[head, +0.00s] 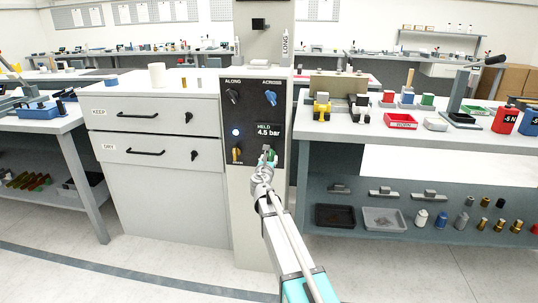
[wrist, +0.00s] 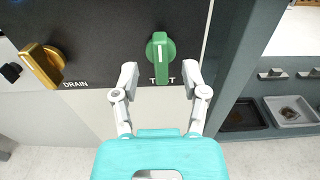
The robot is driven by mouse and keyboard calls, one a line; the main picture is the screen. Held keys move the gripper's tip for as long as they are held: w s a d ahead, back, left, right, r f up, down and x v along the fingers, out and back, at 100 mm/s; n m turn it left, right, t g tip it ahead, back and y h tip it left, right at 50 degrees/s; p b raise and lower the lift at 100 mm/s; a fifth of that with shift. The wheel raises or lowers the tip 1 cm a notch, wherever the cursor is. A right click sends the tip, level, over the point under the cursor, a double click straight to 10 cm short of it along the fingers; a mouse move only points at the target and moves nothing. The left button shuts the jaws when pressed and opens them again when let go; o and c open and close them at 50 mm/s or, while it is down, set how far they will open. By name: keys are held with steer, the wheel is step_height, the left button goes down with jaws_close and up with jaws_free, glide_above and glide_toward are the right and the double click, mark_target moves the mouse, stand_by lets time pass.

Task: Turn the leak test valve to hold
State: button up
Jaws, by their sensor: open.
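The green test valve knob (wrist: 163,50) is on the dark panel in the wrist view, its bar and white line nearly upright. The label beneath it is partly hidden by the bar. The knob (head: 272,157) also shows at the panel's lower right in the head view, partly covered by my gripper. My gripper (wrist: 159,76) is open. Its fingertips are left and right of the bar's lower end, with visible gaps; I cannot tell the depth. The panel display (head: 268,130) reads "HELD 4.5 bar".
The gold drain knob (wrist: 43,64) is left of the green one. Black (head: 233,97) and blue (head: 270,98) knobs sit above. A drawer cabinet (head: 155,170) stands left of the column, and a workbench (head: 450,135) with fixtures and bins stands right.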

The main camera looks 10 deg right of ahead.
mark_target(270, 154)
steer(key=shift+x, duration=2.4)
steer(key=c, duration=0.7)
steer(key=shift+a, duration=0.25)
jaws_close()
steer(key=shift+d, duration=0.15)
